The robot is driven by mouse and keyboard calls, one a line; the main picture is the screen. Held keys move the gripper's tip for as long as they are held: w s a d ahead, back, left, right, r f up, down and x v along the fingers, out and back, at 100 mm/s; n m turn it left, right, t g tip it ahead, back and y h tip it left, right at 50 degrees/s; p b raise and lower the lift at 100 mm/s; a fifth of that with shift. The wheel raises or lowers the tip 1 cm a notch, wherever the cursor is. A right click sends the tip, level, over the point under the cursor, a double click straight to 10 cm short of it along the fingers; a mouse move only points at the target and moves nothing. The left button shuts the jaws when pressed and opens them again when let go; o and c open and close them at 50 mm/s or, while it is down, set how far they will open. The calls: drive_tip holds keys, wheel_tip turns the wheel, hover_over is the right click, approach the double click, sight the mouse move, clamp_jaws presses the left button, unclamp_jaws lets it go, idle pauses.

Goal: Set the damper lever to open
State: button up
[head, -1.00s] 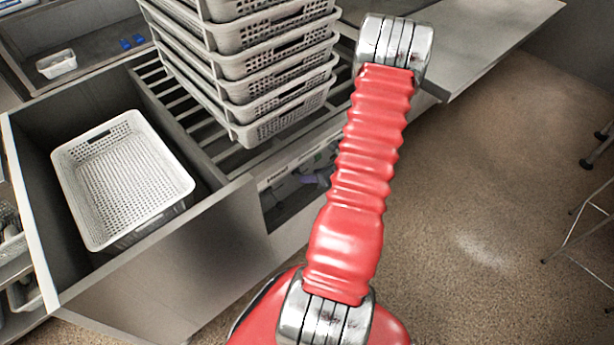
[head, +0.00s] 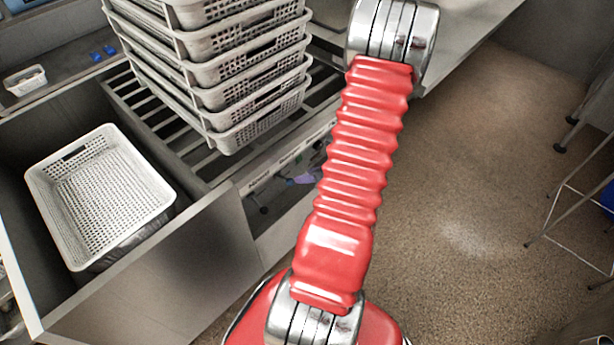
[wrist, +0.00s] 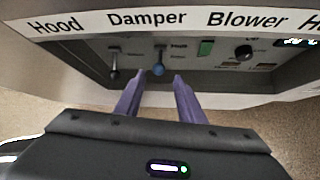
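In the wrist view a recessed panel carries the word Damper on its top strip. Below that word is a lever with a blue knob (wrist: 159,69), and to its left a lever with a dark knob (wrist: 114,74). I cannot tell which setting the blue-knobbed lever is at; its small labels are unreadable. My gripper (wrist: 158,79) is open, its two purple fingers apart. The blue knob shows in line with the gap between the fingertips; contact cannot be told. In the head view my gripper (head: 306,178) is a small purple patch at the panel, mostly hidden behind my red arm.
The panel also has a green switch (wrist: 205,48) and a black knob (wrist: 244,52) to the right. A stack of perforated baskets (head: 235,75) stands on the slatted rack above. A white basket (head: 100,195) sits in the bin at left.

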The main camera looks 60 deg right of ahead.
drive_tip(key=shift+a, duration=0.25)
drive_tip(key=shift+c, duration=0.8)
drive_tip(key=a+r+n+y, duration=0.1)
drive_tip(key=a+n, duration=0.2)
drive_tip(key=w+a+r+n+g+y, duration=0.1)
drive_tip(key=a+r+n, duration=0.1)
drive_tip(key=a+n, duration=0.1)
drive_tip(key=a+r+n+y, duration=0.1)
drive_tip(key=a+r+n, duration=0.1)
drive_tip(key=a+n, duration=0.1)
drive_tip(key=shift+w+n+y, duration=0.3)
drive_tip(key=shift+w+n, duration=0.05)
drive_tip(key=shift+n, duration=0.05)
clamp_jaws()
drive_tip(key=a+r+n+g+h, duration=0.2)
drive_tip(key=a+r+n+h, duration=0.1)
drive_tip(key=a+r+n, duration=2.6)
drive_tip(key=shift+w+a+n, duration=0.25)
drive_tip(key=shift+a+n, duration=0.25)
drive_tip(key=shift+a, duration=0.6)
